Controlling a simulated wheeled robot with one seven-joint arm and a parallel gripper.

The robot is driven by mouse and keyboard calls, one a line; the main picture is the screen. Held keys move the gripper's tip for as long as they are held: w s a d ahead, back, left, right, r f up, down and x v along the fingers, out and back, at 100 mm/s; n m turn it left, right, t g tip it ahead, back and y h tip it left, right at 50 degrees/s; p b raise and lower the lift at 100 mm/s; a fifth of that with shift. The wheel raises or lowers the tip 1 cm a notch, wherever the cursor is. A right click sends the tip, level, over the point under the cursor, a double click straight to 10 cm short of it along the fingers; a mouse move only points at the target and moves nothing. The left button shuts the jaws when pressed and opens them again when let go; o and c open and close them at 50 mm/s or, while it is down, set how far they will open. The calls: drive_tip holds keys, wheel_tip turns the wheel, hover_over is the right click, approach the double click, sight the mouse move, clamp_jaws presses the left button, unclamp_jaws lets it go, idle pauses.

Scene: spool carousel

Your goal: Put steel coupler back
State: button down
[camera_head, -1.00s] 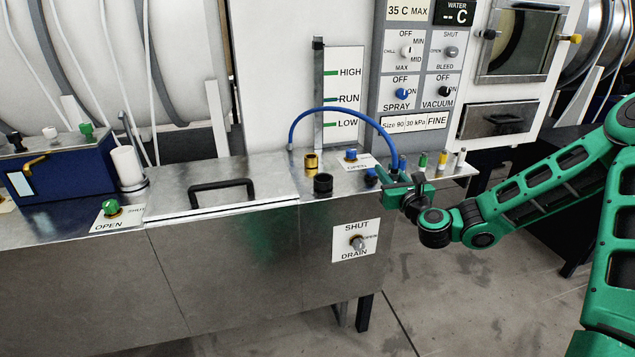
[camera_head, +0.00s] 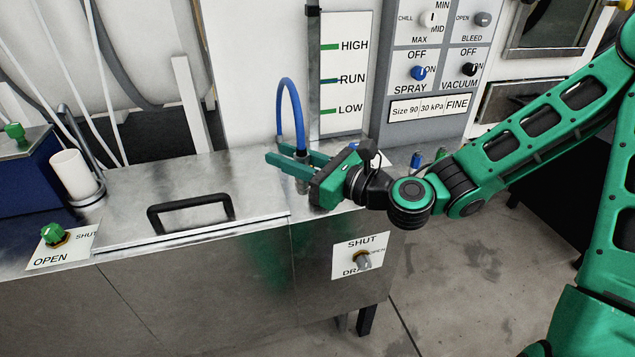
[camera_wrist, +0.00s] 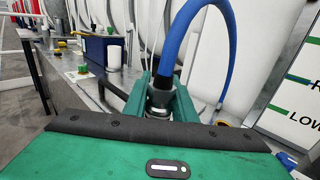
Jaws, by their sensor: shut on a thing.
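My gripper (camera_head: 277,156) is shut on the steel coupler at the end of the blue hose (camera_head: 291,110), above the steel bench top. In the wrist view, the grey metal coupler (camera_wrist: 160,97) sits upright between the green fingers (camera_wrist: 163,84). The blue hose (camera_wrist: 184,32) rises from it and arches over to the right.
A lid with a black handle (camera_head: 190,210) lies left of my gripper. A white cup (camera_head: 72,175) and a green valve knob (camera_head: 53,234) stand further left. A drain knob (camera_head: 363,260) sits on the front panel. Coloured posts (camera_head: 416,160) stand behind my wrist.

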drive_tip(key=shift+w+d+f, duration=0.6)
drive_tip(key=shift+w+f, duration=1.2)
drive_tip(key=shift+w+d+f, duration=0.65)
drive_tip(key=shift+w+f, duration=1.1)
drive_tip(key=shift+f, duration=0.05)
drive_tip(key=shift+w+d+f, duration=0.6)
drive_tip(key=shift+w+f, duration=1.2)
drive_tip(key=c, duration=1.5)
unclamp_jaws()
drive_tip(key=shift+f, duration=0.1)
drive_tip(key=shift+o, duration=0.2)
drive_tip(key=v, duration=1.2)
drive_tip(key=shift+w, duration=0.1)
